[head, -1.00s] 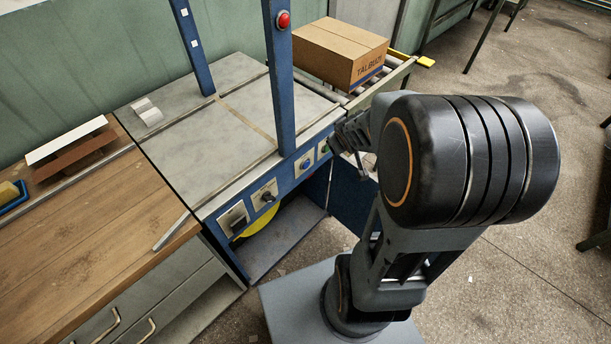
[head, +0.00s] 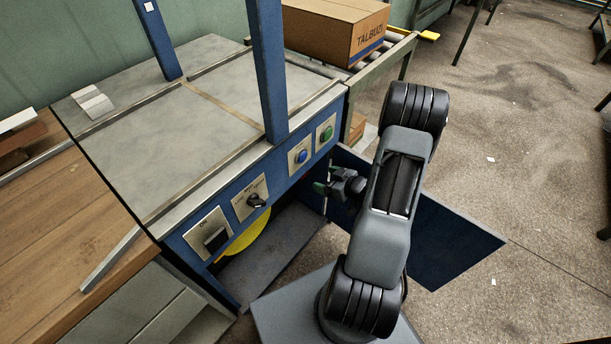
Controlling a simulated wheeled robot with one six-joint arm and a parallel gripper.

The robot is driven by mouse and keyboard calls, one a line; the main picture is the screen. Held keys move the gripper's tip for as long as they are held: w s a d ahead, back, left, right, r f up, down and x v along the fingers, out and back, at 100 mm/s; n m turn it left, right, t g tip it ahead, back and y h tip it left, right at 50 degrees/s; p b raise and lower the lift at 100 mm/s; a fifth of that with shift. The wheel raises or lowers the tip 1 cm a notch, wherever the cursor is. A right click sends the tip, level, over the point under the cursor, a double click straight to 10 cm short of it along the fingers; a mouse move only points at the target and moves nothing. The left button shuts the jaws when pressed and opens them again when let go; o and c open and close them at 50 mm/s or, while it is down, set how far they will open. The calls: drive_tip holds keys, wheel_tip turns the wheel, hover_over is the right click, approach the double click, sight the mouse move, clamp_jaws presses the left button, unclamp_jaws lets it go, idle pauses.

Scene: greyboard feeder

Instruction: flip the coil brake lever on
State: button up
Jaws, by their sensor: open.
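The blue strapping machine (head: 225,176) has an open compartment under its front panel, with a yellow coil (head: 247,238) partly visible inside. I cannot make out the coil brake lever for certain; the panel's edge and my arm hide part of the compartment. My gripper (head: 327,188) is open, at the right end of the compartment opening, below the green button and beside the open blue door (head: 450,240). Small green and dark parts show at its tips. I cannot tell whether it touches anything.
The front panel carries a black ON switch (head: 215,238), a black rotary knob (head: 257,200), a blue button (head: 302,156) and a green button (head: 326,134). A blue post (head: 268,70) rises from the worktop. A cardboard box (head: 335,30) sits on rollers behind.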

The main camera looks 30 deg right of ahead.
sight(306, 174)
drive_tip(key=b+x, duration=0.2)
drive_tip(key=x, duration=0.7)
drive_tip(key=shift+w+a+f+b, duration=0.1)
drive_tip(key=shift+w+f+b, duration=0.15)
drive_tip(key=shift+w+b, duration=0.05)
drive_tip(key=shift+c, duration=0.5)
drive_tip(key=c, duration=1.2)
drive_tip(key=shift+f, duration=0.1)
